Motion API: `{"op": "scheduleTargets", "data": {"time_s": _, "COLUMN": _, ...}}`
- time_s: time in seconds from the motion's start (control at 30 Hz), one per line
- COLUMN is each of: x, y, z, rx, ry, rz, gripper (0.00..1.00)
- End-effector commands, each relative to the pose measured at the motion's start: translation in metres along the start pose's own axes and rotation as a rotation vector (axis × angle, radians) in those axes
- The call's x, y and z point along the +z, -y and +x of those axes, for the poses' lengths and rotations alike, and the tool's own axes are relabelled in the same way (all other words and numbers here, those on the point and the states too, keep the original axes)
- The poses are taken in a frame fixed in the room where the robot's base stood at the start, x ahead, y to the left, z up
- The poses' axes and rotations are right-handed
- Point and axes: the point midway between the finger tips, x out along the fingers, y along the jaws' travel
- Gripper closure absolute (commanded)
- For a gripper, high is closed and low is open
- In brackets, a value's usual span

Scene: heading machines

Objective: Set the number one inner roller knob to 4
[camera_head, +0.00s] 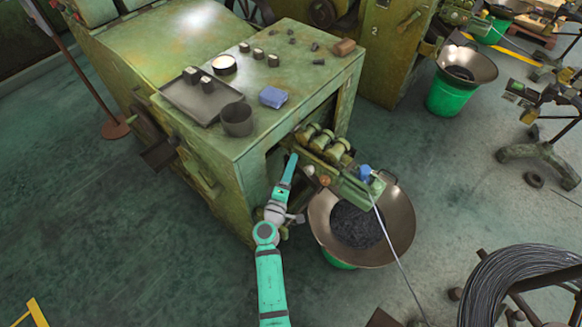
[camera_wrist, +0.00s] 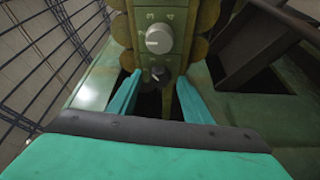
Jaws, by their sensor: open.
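In the wrist view a green panel holds a pale round knob (camera_wrist: 157,40) with small marks around it, too small to read surely. Below it is a darker knob (camera_wrist: 158,73) with a light mark. I cannot tell which is the number one inner roller knob. My teal gripper (camera_wrist: 160,76) is open and empty, with a finger to either side of the darker knob in the picture; contact cannot be told. The pale knob lies beyond the fingertips. In the head view my gripper (camera_head: 292,158) is at the left end of the roller unit (camera_head: 328,146), partly hiding its panel.
A green machine (camera_head: 300,80) bears a tray (camera_head: 203,98), a dark cup (camera_head: 237,119) and a blue block (camera_head: 272,97). A wide bowl (camera_head: 400,218) stands right of my arm under the roller unit. A wire coil (camera_head: 515,285) is at lower right.

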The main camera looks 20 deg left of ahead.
Motion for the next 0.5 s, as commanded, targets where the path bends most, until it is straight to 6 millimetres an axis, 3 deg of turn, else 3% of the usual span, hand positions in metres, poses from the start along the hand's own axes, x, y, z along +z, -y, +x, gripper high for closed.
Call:
{"op": "scheduleTargets", "data": {"time_s": 0.17, "x": -0.001, "y": -0.006, "z": 0.001, "rx": 0.001, "ry": 0.000, "rz": 0.002, "gripper": 0.55}}
{"op": "scheduleTargets", "data": {"time_s": 0.4, "x": -0.004, "y": -0.038, "z": -0.003, "rx": 0.004, "ry": -0.001, "rz": 0.003, "gripper": 0.55}}
{"op": "scheduleTargets", "data": {"time_s": 0.5, "x": -0.004, "y": -0.057, "z": -0.016, "rx": 0.006, "ry": -0.003, "rz": 0.004, "gripper": 0.33}}
